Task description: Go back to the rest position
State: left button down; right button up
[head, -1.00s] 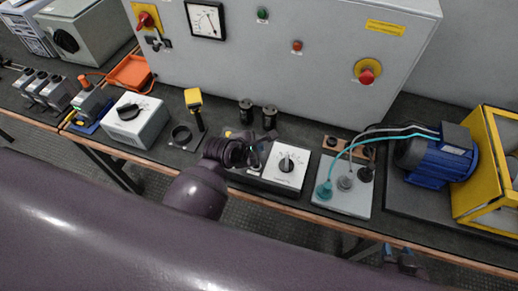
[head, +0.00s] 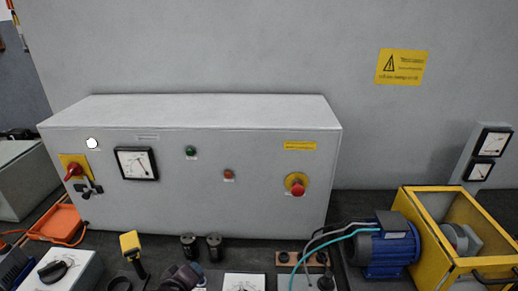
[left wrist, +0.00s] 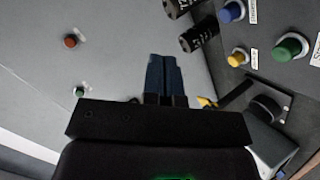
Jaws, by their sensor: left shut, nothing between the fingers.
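My left gripper (head: 196,269) shows only in part at the bottom edge of the head view, just in front of two black cylinders (head: 201,246). In the left wrist view its two dark blue fingers (left wrist: 163,60) are together, with nothing between them. They point towards the grey cabinet (left wrist: 120,40), apart from the things around them as far as I can tell. The cabinet (head: 230,215) stands behind the gripper in the head view. My right gripper is not in view.
A yellow handheld tool (head: 131,246) and a white box with a black knob (head: 56,271) stand left of the gripper. A blue motor (head: 388,248) with cables and a yellow frame (head: 440,255) stand right. Blue, yellow and green buttons (left wrist: 288,47) show in the wrist view.

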pick_arm(q)
jog(key=s+a+f+m+y+b, duration=0.1)
jog(key=s+a+f+m, duration=0.3)
jog(key=s, duration=0.5)
jog(key=s+a+f+m+y+b, duration=0.1)
jog(key=s+a+f+m, duration=0.4)
jog(key=s, duration=0.5)
jog(key=shift+s+a+f+m+y+b, duration=0.15)
jog(key=shift+s+a+m+y+b, duration=0.25)
jog(key=shift+a, duration=0.4)
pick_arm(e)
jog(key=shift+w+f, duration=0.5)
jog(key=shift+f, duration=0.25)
pick_arm(q)
jog(key=shift+a, duration=0.1)
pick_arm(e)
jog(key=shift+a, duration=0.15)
